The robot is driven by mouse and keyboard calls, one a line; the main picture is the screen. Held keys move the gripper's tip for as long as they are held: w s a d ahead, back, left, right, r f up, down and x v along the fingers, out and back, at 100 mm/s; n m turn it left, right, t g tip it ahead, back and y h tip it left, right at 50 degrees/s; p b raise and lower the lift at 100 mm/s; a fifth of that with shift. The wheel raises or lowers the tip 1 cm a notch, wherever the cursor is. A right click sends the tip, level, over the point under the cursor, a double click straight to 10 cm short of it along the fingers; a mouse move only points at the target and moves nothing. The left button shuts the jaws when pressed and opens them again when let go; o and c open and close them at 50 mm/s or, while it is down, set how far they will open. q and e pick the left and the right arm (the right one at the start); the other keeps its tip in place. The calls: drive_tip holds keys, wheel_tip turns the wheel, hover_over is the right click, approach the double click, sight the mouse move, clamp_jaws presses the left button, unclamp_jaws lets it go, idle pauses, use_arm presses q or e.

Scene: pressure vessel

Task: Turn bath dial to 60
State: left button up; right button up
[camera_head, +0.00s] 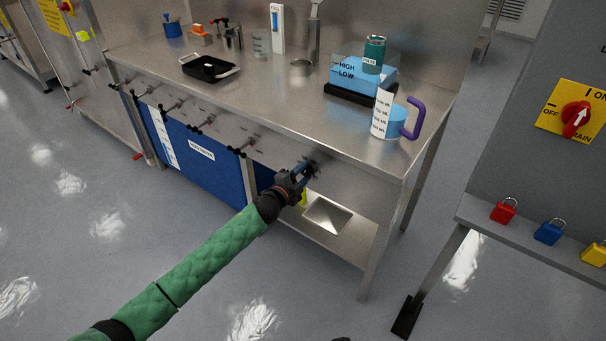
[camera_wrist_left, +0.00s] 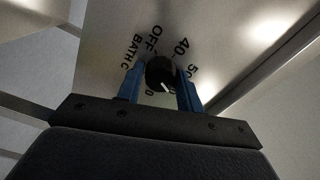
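The bath dial (camera_wrist_left: 160,73) is a round black knob with a white pointer line on a steel panel, marked "BATH C", "OFF", "40" and "50"; other numbers are partly hidden. The pointer slants toward the lower right in the left wrist view. My left gripper (camera_wrist_left: 160,88) has one blue finger on each side of the knob, seemingly touching it. In the head view, my left gripper (camera_head: 296,180) is at the bench's front panel and hides most of the dial. My right gripper is not in view.
The steel bench (camera_head: 270,100) holds a black tray (camera_head: 209,67), a blue box marked "HIGH LOW" (camera_head: 350,76) and a jug with a purple handle (camera_head: 386,120). Several black-handled valves line its front. A grey cabinet with a red switch (camera_head: 576,116) and padlocks stands right.

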use_arm(q)
drive_tip(key=o, duration=0.3)
drive_tip(key=shift+s+a, duration=0.1)
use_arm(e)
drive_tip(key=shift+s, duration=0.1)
use_arm(q)
drive_tip(key=shift+s+a, duration=0.2)
drive_tip(key=shift+s, duration=0.1)
drive_tip(key=v, duration=0.6)
drive_tip(key=shift+s+a+b, duration=0.25)
drive_tip(key=shift+s+b, duration=0.05)
drive_tip(key=shift+b, duration=0.15)
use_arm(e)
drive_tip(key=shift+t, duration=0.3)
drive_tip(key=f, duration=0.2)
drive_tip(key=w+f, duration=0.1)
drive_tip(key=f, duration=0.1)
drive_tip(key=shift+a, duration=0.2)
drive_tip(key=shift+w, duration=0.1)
